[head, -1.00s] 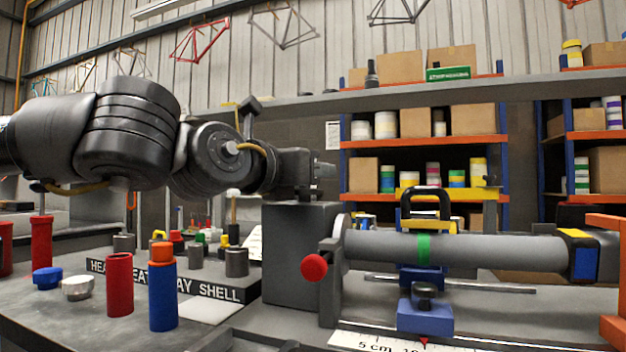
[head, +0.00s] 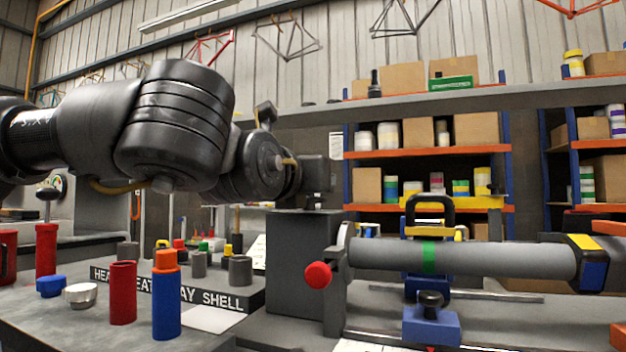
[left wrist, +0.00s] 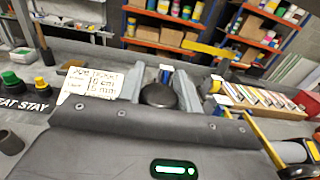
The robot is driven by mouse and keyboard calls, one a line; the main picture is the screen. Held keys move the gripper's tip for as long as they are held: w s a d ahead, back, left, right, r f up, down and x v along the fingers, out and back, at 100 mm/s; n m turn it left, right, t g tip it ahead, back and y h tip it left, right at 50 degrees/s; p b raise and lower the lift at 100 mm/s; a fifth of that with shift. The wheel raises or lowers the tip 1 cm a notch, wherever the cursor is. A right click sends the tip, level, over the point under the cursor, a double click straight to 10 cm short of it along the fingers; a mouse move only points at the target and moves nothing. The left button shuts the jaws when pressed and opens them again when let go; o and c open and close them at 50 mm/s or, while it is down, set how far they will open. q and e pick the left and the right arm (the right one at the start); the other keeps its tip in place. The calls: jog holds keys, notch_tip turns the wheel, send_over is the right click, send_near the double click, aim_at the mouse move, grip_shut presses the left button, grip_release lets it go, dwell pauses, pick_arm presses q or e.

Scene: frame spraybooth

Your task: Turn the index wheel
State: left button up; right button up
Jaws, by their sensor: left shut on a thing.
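A grey disc plate (head: 340,262) with a red ball knob (head: 318,275) stands at the left end of the grey tube (head: 470,259); I cannot tell whether this is the index wheel. My left gripper (head: 325,183) is just above the grey housing block (head: 290,260), left of and above the disc plate. In the left wrist view, a dark rounded knob (left wrist: 158,96) sits between the gripper's fingers, and they are shut on it. Its lower part is hidden by the gripper body. My right gripper does not show clearly in either view.
Several red and blue cylinders, such as a blue one (head: 166,305), stand at front left beside a lettered black block (head: 225,297). A blue clamp with a black knob (head: 431,322) stands before the tube. Shelves with boxes (head: 430,153) are behind.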

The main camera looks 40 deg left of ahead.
pick_arm(q)
jog(key=o, duration=1)
jog(key=v, duration=1)
jog(key=shift+s, duration=0.35)
jog(key=shift+d, duration=0.1)
jog(key=shift+c, duration=0.4)
